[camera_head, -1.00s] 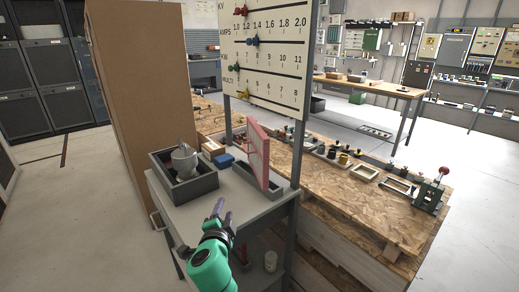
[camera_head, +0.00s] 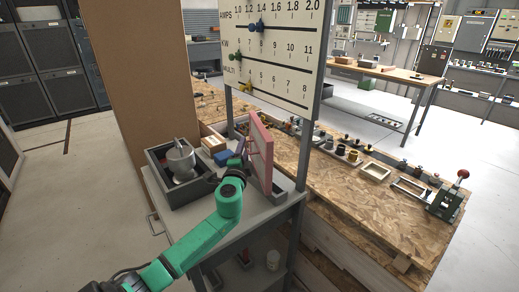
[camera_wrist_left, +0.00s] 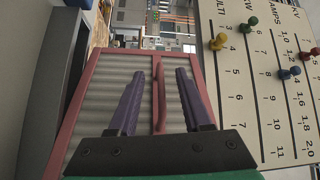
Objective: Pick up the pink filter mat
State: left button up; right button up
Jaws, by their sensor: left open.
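The pink filter mat (camera_head: 261,150) stands upright, slightly tilted, in a grey holder (camera_head: 277,191) on the grey cart top. In the left wrist view the mat (camera_wrist_left: 105,85) shows a pink frame around a grey ribbed face, with a pink handle bar (camera_wrist_left: 160,98) in front. My left gripper (camera_head: 241,150) is at the left side of the mat. In the wrist view its purple fingers (camera_wrist_left: 169,72) are apart, with the handle bar between them. I cannot tell whether either finger touches it. My right gripper is out of view.
A grey tray (camera_head: 156,181) with a light grey cup (camera_head: 181,157) stands left of the mat. A blue object (camera_head: 222,158) lies between them. The dial board (camera_head: 271,48) rises behind. A wooden bench (camera_head: 360,205) with small parts is at the right.

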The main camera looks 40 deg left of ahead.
pick_arm(q)
jog(key=shift+x, duration=1.05)
grip_shut()
jog(key=shift+r, duration=0.1)
dwell(0.4)
